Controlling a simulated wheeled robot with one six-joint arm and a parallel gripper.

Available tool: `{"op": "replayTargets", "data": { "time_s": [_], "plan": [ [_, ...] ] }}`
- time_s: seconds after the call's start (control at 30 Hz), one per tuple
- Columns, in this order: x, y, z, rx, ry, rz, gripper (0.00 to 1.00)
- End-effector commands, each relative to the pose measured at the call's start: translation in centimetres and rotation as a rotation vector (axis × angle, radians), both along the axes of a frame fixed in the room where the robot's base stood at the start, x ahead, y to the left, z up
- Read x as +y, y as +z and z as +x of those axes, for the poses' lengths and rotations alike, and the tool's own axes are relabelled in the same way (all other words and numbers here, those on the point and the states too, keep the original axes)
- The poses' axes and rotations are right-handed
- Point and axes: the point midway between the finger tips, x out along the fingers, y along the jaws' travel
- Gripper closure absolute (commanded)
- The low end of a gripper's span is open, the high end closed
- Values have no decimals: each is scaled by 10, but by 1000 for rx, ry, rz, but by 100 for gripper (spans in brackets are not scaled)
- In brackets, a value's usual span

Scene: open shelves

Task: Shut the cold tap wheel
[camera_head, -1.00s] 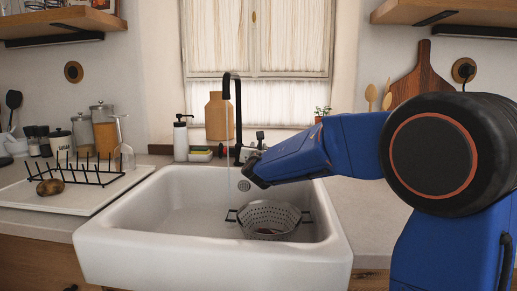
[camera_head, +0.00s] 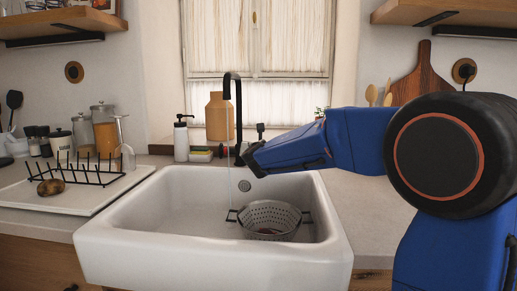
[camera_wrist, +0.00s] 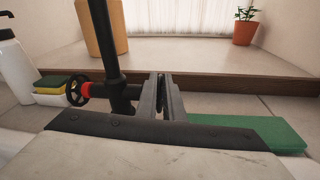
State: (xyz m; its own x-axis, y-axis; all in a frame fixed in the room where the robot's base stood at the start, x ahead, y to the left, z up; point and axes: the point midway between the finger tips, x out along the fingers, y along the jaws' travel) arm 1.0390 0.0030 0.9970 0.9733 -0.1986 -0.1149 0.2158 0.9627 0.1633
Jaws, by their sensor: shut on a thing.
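The black tap (camera_head: 237,110) rises behind the sink, and a thin stream of water (camera_head: 229,185) falls from its spout. In the wrist view its pipe (camera_wrist: 107,45) stands just left of my gripper (camera_wrist: 162,92). A black wheel with a red ring (camera_wrist: 78,92) shows on the pipe's left side. My gripper, also seen in the head view (camera_head: 244,153), is at the pipe's right side. It is shut on the cold tap wheel, which is mostly hidden between the fingers.
The white sink (camera_head: 210,260) holds a metal colander (camera_head: 268,217). A soap bottle (camera_head: 181,140) and sponges (camera_head: 201,154) stand left of the tap. A drying rack (camera_head: 85,170) is further left. A green block (camera_wrist: 250,133) lies right of my gripper.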

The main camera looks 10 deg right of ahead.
Motion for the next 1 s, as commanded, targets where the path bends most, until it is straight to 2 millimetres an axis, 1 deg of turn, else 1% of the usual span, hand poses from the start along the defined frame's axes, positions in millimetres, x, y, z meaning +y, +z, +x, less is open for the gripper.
{"op": "replayTargets", "data": {
  "time_s": [0.03, 0.53, 1.0],
  "plan": [
    [-3, -1, 0, 15, -5, 7, 100],
    [-5, 0, 4, 131, -7, 46, 100],
    [-3, 2, 5, 151, 1, 53, 100]
  ]
}}
